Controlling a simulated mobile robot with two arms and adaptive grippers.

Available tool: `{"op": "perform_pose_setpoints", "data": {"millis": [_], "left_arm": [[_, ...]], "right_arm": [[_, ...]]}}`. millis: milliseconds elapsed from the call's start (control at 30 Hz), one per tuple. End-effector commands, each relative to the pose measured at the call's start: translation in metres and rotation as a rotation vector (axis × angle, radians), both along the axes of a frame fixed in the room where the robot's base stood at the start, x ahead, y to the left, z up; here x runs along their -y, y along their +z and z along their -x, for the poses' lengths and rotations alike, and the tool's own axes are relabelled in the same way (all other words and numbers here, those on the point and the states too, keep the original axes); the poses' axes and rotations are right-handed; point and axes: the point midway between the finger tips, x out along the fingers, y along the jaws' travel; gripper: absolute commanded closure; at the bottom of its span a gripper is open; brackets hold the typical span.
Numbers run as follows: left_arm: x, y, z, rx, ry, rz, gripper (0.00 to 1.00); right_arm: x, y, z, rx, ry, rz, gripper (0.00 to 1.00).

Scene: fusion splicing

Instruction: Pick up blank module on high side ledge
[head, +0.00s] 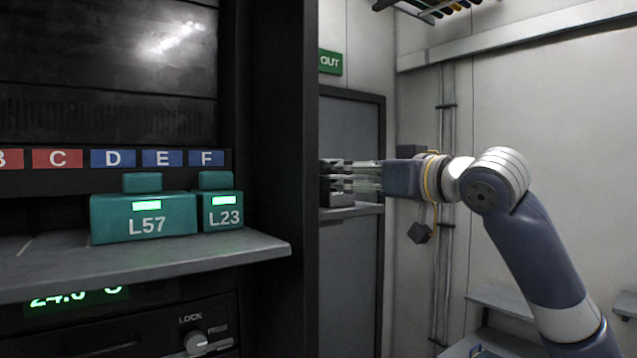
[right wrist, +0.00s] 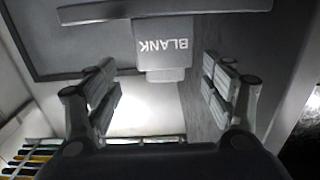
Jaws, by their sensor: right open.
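The blank module (right wrist: 165,45) is a grey block with a smaller knob and the word BLANK, seen upside down in the right wrist view. In the head view the module (head: 337,198) sits on the side ledge (head: 352,212), just past the dark rack post and partly hidden by my gripper. My right gripper (head: 340,175) is at the module's upper part, coming in from the right. In the right wrist view its open fingers (right wrist: 162,92) stand apart on either side of the module's knob end, with gaps on both sides. My left gripper is out of view.
Teal modules L57 (head: 145,220) and L23 (head: 222,213) stand on the rack shelf (head: 140,264) at left. The rack post (head: 283,150) stands close to the left of my right gripper. A grey door (head: 360,260) is behind the ledge.

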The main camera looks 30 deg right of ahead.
Motion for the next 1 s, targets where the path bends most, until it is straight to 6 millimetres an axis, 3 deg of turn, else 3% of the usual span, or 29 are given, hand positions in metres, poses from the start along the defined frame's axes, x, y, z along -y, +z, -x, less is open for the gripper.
{"op": "perform_pose_setpoints", "data": {"millis": [100, 233, 367, 633, 933, 1000], "left_arm": [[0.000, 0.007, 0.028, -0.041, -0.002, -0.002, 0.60], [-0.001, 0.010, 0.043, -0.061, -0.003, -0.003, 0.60], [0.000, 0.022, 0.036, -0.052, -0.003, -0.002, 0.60], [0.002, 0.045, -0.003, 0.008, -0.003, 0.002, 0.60], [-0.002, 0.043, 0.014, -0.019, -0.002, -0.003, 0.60], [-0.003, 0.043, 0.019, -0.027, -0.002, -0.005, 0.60]], "right_arm": [[-0.002, 0.002, -0.015, -0.002, 0.001, 0.000, 0.25], [-0.002, 0.001, -0.022, -0.001, 0.000, 0.000, 0.25], [-0.006, 0.002, -0.035, -0.004, 0.001, 0.001, 0.25], [-0.010, 0.000, -0.067, -0.001, 0.000, 0.000, 0.25], [-0.011, -0.003, -0.071, 0.000, 0.000, 0.001, 0.25], [-0.011, -0.003, -0.071, 0.000, 0.000, 0.001, 0.39]]}}
